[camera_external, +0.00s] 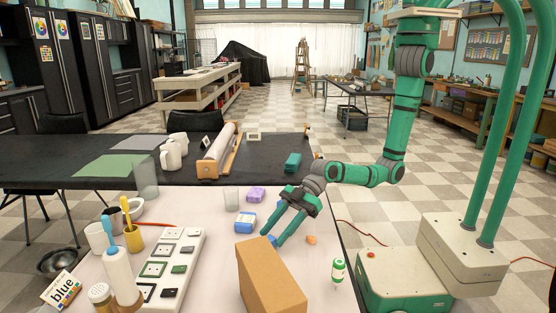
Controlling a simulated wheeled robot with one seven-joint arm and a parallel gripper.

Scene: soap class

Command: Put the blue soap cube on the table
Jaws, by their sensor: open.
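My gripper (273,240) reaches down and left over the pale tabletop, its two green fingers apart. A small blue patch (271,239) shows at the fingertips, just behind the cardboard box; it looks like the blue soap cube, but it is mostly hidden. I cannot tell whether the fingers touch it. The pale table (208,208) lies beneath, joined to a dark table section (60,160) behind.
A tall cardboard box (271,278) stands close in front of the fingers. A blue block with a white label (245,222), a purple block (256,194) and a clear glass (231,199) are left. An orange piece (311,239) and a green-white bottle (338,271) are right.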

